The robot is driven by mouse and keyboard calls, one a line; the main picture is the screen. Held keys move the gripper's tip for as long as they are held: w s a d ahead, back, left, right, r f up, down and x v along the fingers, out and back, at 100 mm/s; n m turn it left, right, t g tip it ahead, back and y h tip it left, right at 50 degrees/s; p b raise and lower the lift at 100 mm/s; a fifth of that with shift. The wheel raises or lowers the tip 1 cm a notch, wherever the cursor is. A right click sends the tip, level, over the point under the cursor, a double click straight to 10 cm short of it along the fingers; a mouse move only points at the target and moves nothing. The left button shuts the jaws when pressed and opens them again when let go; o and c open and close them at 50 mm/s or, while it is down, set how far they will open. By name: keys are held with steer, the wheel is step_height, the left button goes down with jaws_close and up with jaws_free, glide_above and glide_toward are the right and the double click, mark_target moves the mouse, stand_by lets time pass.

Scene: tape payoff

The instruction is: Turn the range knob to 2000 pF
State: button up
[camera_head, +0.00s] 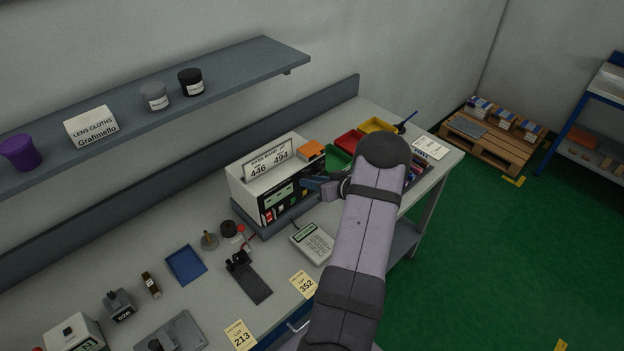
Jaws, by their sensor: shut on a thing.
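The meter (240,188) is a pale box with a dark front panel, standing on the bench at the back. A green display (278,197) shows on its panel, but its reading and the range markings are too small to read. My gripper (306,184) is at the right part of the panel, with blue-grey fingers pointing left towards it. It is shut on what appears to be the range knob. The knob itself is hidden by the fingers, so its setting cannot be told.
A sign reading 446 and 494 (268,162) and an orange block (310,149) sit on the meter. Green (338,158), red (350,141) and yellow (378,125) bins stand behind my arm. A keypad device (312,242) lies in front; a shelf (240,68) overhangs the back.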

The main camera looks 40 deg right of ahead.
steer(key=shift+d+r, duration=0.1)
stand_by(0.4)
steer(key=o, duration=1.1)
steer(key=shift+c, duration=0.2)
steer(key=shift+s, duration=0.1)
steer(key=b+v, duration=0.3)
steer(key=v, duration=0.4)
